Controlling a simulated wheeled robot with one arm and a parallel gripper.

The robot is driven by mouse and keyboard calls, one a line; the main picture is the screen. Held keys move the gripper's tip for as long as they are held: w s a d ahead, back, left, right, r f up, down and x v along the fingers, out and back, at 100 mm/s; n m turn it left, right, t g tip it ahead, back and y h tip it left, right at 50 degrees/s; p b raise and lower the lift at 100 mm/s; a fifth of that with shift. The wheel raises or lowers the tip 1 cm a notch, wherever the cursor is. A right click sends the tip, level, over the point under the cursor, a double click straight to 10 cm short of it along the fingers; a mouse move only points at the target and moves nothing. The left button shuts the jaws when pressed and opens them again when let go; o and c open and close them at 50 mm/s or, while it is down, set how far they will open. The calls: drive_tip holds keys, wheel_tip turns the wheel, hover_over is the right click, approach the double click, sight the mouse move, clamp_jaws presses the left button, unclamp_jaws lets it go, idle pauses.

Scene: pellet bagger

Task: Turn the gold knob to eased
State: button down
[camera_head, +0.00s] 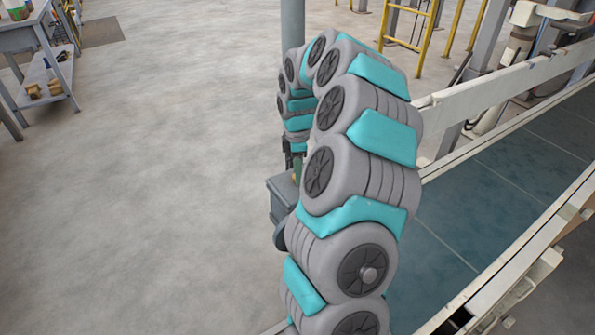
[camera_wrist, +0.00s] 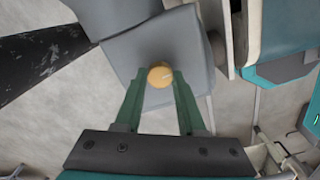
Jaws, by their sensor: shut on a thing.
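The gold knob (camera_wrist: 160,76) is round and shows in the wrist view, on the face of a grey box (camera_wrist: 188,42). A pale line on the knob points to the right and slightly up. My gripper (camera_wrist: 160,80) has its two green fingers on either side of the knob, shut on it. In the head view, the grey box (camera_head: 283,195) stands behind my arm. My arm hides most of it there, and the knob cannot be made out clearly. No label for eased can be read.
A conveyor with a dark green belt (camera_head: 500,180) and pale side rails runs along the right. A grey post (camera_head: 292,25) stands behind my arm. A workbench (camera_head: 40,50) is at the far left. The floor at left is open.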

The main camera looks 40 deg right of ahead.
drive_tip(key=c, duration=0.5)
unclamp_jaws()
drive_tip(key=shift+r, duration=0.1)
wheel_tip(320, 180, up, 7)
drive_tip(key=shift+w+f+b, duration=0.1)
drive_tip(key=shift+f+b, duration=0.05)
drive_tip(key=shift+b, duration=0.15)
drive_tip(key=shift+r, duration=0.45)
drive_tip(key=shift+a, duration=0.1)
drive_tip(key=s+a+r+m, duration=0.2)
drive_tip(key=s+a, duration=0.4)
drive_tip(key=a, duration=0.3)
drive_tip(key=s+a+r+m, duration=0.25)
drive_tip(key=s+a, duration=0.35)
drive_tip(key=a, duration=0.4)
drive_tip(key=s+a+f+m+g, duration=0.1)
drive_tip(key=s+a+f+m, duration=0.1)
drive_tip(key=s, duration=0.8)
drive_tip(key=s+a+f+m, duration=0.2)
drive_tip(key=s+a+m, duration=0.2)
drive_tip(key=s, duration=0.7)
drive_tip(key=shift+f+m+g, duration=0.2)
drive_tip(key=shift+m+g, duration=0.2)
drive_tip(key=shift+m, duration=0.55)
